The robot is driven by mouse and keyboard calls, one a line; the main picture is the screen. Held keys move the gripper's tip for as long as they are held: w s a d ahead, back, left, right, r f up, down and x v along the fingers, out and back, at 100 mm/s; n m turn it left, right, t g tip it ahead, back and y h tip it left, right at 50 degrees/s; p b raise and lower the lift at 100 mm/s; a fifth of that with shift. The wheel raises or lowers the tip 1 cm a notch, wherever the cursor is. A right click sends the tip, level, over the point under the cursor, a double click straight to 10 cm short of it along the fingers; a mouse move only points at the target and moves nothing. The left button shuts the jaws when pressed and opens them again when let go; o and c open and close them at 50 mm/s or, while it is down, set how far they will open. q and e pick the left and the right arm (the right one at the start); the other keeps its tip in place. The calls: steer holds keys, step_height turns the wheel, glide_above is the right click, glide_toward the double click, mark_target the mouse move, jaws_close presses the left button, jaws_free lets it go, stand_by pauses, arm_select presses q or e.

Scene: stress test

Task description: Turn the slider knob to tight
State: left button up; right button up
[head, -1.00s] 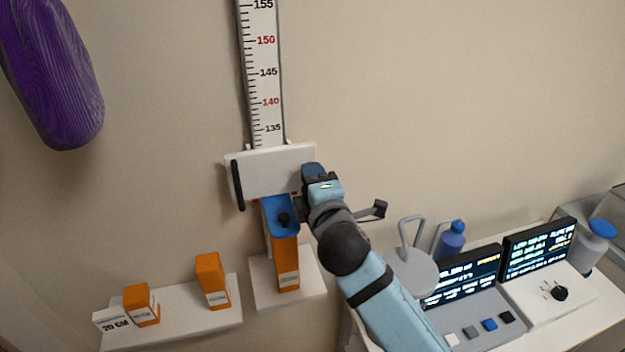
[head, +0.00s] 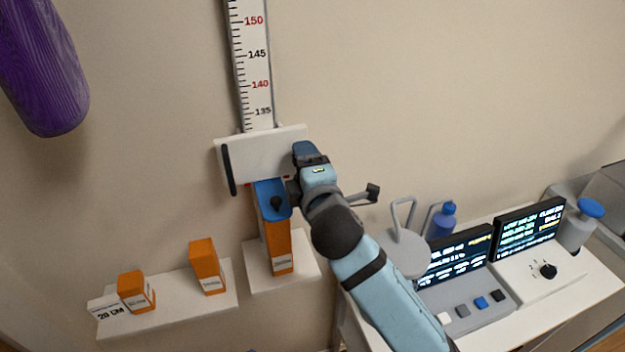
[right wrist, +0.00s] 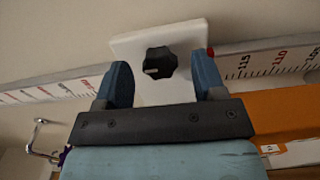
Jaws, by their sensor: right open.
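The slider is a white block (head: 262,156) on the wall ruler (head: 252,70), with a black bar at its left end. The right wrist view shows its white plate (right wrist: 187,37) with a black, lobed knob (right wrist: 160,62) bearing a small pale mark. My right gripper (right wrist: 162,68) is open, with one blue finger on each side of the knob and gaps visible between. In the head view my right gripper (head: 298,168) is at the slider's right end and hides the knob. No tight label is readable. My left gripper is not in view.
Below the slider, an orange box (head: 278,250) with a blue top and dark knob stands on a white block (head: 255,276). Smaller orange boxes (head: 207,268) stand on a white ledge at left. A desk with screens (head: 528,228) is at right. A purple object (head: 42,65) hangs upper left.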

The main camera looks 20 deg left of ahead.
steer(key=b+v, duration=0.2)
steer(key=v, duration=1.1)
steer(key=shift+s, duration=0.2)
steer(key=shift+d, duration=0.15)
